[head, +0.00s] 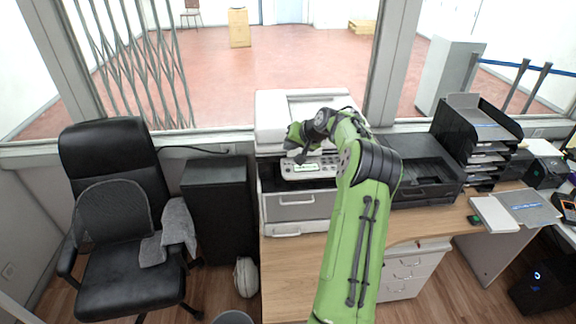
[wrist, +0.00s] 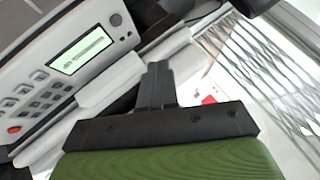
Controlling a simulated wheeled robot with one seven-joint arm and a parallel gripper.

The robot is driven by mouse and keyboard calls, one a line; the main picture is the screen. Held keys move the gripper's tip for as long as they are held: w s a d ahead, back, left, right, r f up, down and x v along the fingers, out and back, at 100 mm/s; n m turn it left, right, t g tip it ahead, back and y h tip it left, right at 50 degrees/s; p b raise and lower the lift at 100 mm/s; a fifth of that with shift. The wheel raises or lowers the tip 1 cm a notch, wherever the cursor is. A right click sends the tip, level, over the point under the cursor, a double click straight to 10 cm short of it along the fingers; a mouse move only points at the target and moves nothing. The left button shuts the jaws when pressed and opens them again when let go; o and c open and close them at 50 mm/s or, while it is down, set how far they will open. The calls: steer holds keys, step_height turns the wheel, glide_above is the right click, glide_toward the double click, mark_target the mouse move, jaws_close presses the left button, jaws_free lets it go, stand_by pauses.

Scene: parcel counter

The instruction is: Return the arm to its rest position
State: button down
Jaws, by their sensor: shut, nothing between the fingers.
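My green arm reaches forward from the bottom of the head view over the wooden desk. My gripper (head: 300,158) is in front of the white printer (head: 272,108), close to its control panel. In the wrist view my gripper (wrist: 157,68) has its dark fingers together, with nothing between them. The printer's panel, with a lit green display (wrist: 80,50) and grey buttons, is just left of the fingers in that view. I cannot tell whether the fingertips touch the printer. My arm hides part of the printer and the desk.
Right of my arm are a black tray unit (head: 425,180), a black paper sorter (head: 478,135) and a white notepad (head: 494,213) on the desk (head: 425,224). A black office chair (head: 118,215) and a dark cabinet (head: 217,205) stand left. Window posts rise behind the printer.

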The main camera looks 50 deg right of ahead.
steer(key=shift+f, duration=0.2)
steer(key=a+r+n+g+b, duration=0.1)
steer(key=a+r+n, duration=0.15)
steer(key=a, duration=0.65)
steer(key=a+r+n+g+b, duration=0.1)
steer(key=a+r+n+b, duration=0.15)
steer(key=a, duration=0.55)
steer(key=s+a+r+n+g, duration=0.15)
steer(key=s+a, duration=0.35)
steer(key=a, duration=0.8)
steer(key=s+a+f+n+b, duration=0.1)
steer(key=s+a, duration=0.4)
steer(key=s, duration=0.7)
steer(key=s+a+f+n+b, duration=0.2)
steer(key=s+a+f, duration=0.2)
steer(key=s, duration=0.8)
steer(key=shift+s+a+f+y+b, duration=0.2)
steer(key=shift+s+a+y+b, duration=0.15)
steer(key=shift+a, duration=0.8)
